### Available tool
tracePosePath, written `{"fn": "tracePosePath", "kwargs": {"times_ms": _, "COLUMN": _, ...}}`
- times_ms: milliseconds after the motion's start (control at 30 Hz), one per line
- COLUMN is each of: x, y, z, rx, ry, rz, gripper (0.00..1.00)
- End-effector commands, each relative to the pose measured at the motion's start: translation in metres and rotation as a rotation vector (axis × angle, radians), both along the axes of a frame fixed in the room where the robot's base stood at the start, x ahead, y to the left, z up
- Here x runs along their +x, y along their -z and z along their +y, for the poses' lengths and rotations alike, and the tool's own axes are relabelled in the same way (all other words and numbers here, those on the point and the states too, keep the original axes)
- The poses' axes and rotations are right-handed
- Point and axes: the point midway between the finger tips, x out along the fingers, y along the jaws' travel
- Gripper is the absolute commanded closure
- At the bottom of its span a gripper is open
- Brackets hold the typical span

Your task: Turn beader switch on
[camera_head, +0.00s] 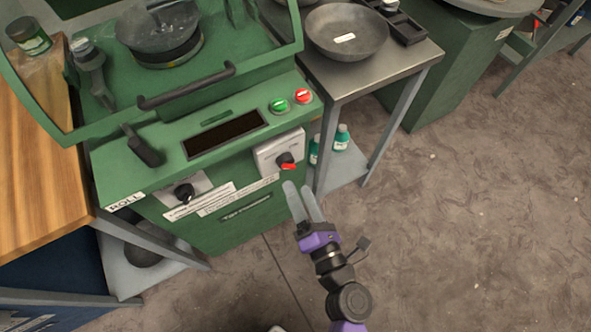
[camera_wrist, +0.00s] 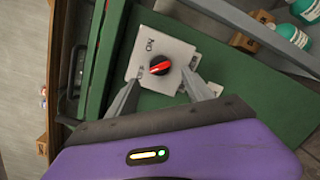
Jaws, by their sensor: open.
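The green beader machine (camera_head: 225,205) stands at the left of the head view. Its switch is a red and black rotary knob (camera_head: 287,163) on a white plate (camera_head: 268,153) at the front right. The knob also shows in the wrist view (camera_wrist: 160,68), on its plate (camera_wrist: 166,45) with "ON" lettering. My gripper (camera_head: 302,190) is open and empty, just below and in front of the knob. In the wrist view its two fingers (camera_wrist: 163,84) point at the plate, one on each side of the knob's lower area. I cannot tell whether they touch the plate.
Green and red push buttons (camera_head: 291,102) sit above the switch. A second black knob (camera_head: 184,192) is at the machine's left. A metal table (camera_head: 415,55) with a grey bowl (camera_head: 346,30) stands at right, green bottles (camera_head: 341,137) below. The floor at right is clear.

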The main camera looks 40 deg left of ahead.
Motion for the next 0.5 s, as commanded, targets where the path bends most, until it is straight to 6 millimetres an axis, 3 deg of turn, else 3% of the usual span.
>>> {"fn": "tracePosePath", "kwargs": {"times_ms": 300, "x": 0.025, "y": 0.000, "z": 0.042, "rx": 0.003, "ry": 0.000, "rz": 0.002, "gripper": 0.40}}
{"fn": "tracePosePath", "kwargs": {"times_ms": 500, "x": 0.032, "y": 0.000, "z": 0.054, "rx": 0.002, "ry": 0.002, "rz": 0.003, "gripper": 0.40}}
